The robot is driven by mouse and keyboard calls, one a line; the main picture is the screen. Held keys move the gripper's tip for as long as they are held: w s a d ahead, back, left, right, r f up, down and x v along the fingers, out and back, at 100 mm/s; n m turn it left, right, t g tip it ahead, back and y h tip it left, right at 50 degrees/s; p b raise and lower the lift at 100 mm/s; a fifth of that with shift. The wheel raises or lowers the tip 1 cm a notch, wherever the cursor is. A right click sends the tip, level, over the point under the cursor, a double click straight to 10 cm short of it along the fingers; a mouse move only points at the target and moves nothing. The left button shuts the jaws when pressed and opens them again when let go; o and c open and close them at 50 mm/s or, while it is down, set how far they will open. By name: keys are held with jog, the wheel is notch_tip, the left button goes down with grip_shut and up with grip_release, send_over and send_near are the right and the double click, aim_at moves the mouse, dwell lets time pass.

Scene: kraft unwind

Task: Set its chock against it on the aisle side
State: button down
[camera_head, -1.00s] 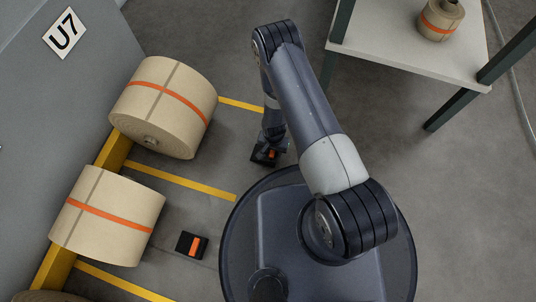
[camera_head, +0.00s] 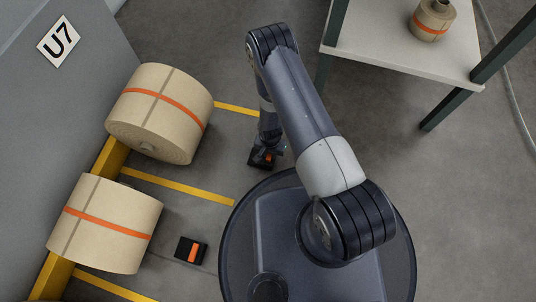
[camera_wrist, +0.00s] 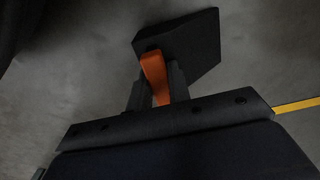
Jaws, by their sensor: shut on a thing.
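My gripper (camera_wrist: 158,90) is shut on the orange grip of a black wedge-shaped chock (camera_wrist: 195,42). In the head view this held chock (camera_head: 258,163) is low over the floor, to the right of the upper kraft roll and apart from it. I cannot tell whether it touches the floor. The upper roll (camera_head: 150,122) is tan with an orange band and lies on its side against a yellow rail. A lower, similar roll (camera_head: 95,237) lies below it. A second black chock (camera_head: 186,258) with an orange stripe stands on the floor, right of the lower roll with a gap.
Yellow floor lines (camera_head: 175,185) mark the bays. A table (camera_head: 395,55) with a small roll (camera_head: 433,20) stands at upper right.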

notch_tip(320, 180, up, 9)
jog(key=p, duration=0.3)
jog(key=shift+w+a+p, duration=0.15)
jog(key=shift+p, duration=0.2)
jog(key=w+a+f, duration=0.2)
jog(key=a+f, duration=0.1)
jog(key=a, duration=0.3)
jog(key=b, duration=0.2)
send_over(250, 155)
jog(key=shift+f, duration=2.3)
jog(key=shift+f+b, duration=0.8)
jog(key=shift+b, duration=0.15)
jog(key=shift+w+a+b, duration=0.25)
jog(key=shift+a+b, duration=0.15)
jog(key=shift+a, duration=0.25)
jog(key=shift+w+a+b, duration=0.2)
jog(key=shift+a+b, duration=0.2)
jog(key=shift+a, duration=0.25)
jog(key=c, duration=1.3)
grip_release()
jog(key=shift+o, duration=0.2)
jog(key=shift+r, duration=0.1)
